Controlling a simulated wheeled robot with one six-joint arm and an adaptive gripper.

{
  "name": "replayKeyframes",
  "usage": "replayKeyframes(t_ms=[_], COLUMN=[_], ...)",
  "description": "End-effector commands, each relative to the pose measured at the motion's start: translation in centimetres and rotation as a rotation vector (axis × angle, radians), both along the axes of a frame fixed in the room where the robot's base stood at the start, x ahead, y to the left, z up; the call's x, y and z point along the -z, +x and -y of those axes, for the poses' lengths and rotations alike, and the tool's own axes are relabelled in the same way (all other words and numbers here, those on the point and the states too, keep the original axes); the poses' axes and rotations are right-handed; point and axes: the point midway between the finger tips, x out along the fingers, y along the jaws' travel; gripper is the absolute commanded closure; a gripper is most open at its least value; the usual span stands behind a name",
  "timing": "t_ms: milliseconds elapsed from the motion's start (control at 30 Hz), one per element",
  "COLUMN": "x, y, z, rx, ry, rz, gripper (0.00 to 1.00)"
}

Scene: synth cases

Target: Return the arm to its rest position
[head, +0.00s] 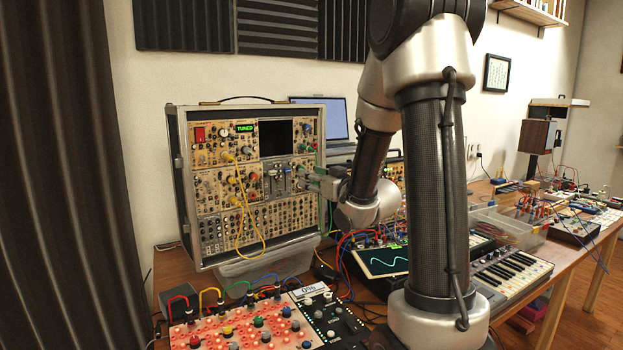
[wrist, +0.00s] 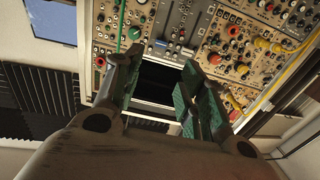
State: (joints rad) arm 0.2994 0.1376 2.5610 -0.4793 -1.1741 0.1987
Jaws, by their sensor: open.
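My arm stands in the middle of the head view and reaches to the left towards the synth case (head: 190,215). My gripper (head: 312,178) is close to the right side of the case's panel in the head view, partly hidden by my own wrist. In the wrist view my gripper (wrist: 158,92) is open, with green-padded fingers apart and nothing between them. The panel (wrist: 175,28) with its knobs and yellow cable lies beyond the fingertips. I cannot tell whether a fingertip touches it.
A red-lit panel (head: 245,325) with patch cables lies in front of the case. A scope screen (head: 385,262), a keyboard (head: 512,268) and a clear bin (head: 508,228) crowd the table near my arm. A laptop (head: 335,118) stands behind the case.

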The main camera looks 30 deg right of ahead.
Motion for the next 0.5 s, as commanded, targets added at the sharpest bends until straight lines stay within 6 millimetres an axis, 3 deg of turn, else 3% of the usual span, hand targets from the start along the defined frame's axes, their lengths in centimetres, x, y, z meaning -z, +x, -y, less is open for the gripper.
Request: replayKeyframes(t_ms=[267, 333, 433, 500], x=[0.1, 0.9, 4.1, 7.5], y=[0.0, 0.0, -0.3, -1.2], z=[0.0, 0.2, 1.2, 2.5], rx=[0.001, 0.008, 0.046, 0.093], ry=[-0.004, -0.016, -0.046, -0.067], rz=[-0.002, -0.037, -0.166, -0.315], gripper=[0.59, 0.59, 0.59, 0.59])
